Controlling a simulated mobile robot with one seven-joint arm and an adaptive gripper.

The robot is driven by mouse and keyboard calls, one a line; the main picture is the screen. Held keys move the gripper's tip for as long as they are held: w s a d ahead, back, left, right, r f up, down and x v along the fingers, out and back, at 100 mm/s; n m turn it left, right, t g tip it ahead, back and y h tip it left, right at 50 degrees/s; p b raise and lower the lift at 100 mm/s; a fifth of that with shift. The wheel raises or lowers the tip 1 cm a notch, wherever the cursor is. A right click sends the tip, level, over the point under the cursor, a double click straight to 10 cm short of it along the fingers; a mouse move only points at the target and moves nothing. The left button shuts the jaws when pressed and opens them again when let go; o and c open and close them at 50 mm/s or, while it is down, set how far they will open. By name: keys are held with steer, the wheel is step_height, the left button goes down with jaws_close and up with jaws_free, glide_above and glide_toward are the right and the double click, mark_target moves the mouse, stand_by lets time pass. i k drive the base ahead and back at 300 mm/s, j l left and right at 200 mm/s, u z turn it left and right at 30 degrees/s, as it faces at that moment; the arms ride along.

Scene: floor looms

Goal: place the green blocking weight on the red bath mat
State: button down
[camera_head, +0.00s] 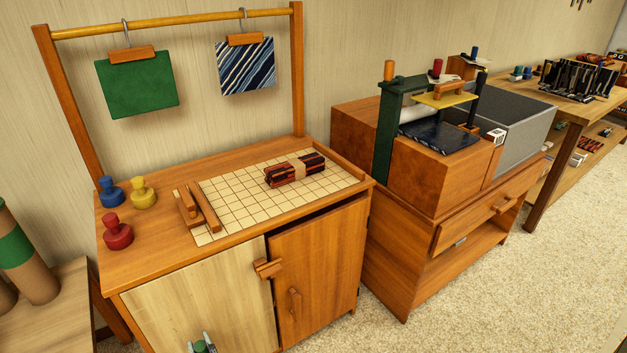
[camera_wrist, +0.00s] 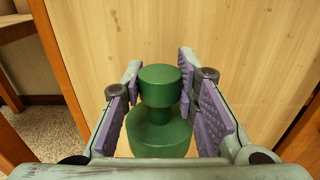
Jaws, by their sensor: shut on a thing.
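The green blocking weight (camera_wrist: 159,136) is a squat body with a round knob on top. It stands upright between the purple-padded fingers of my gripper (camera_wrist: 160,76), which is shut on its knob. In the head view only the tips of my gripper (camera_head: 204,342) and a bit of green show at the bottom edge, in front of the pale cabinet door, below the worktop. The red bath mat (camera_head: 283,177) appears to be the red-and-black striped bundle with a tan band. It lies on the right part of the gridded board (camera_head: 236,203), with nothing on top of it.
Blue (camera_head: 111,191), yellow (camera_head: 143,193) and red (camera_head: 118,231) weights stand on the worktop's left end. Wooden blocks (camera_head: 197,206) lie on the board's left edge. A wooden frame (camera_head: 67,103) with hanging swatches rises behind. A press (camera_head: 390,130) stands to the right.

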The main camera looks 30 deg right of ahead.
mark_target(295, 162)
steer(key=z, duration=1.1)
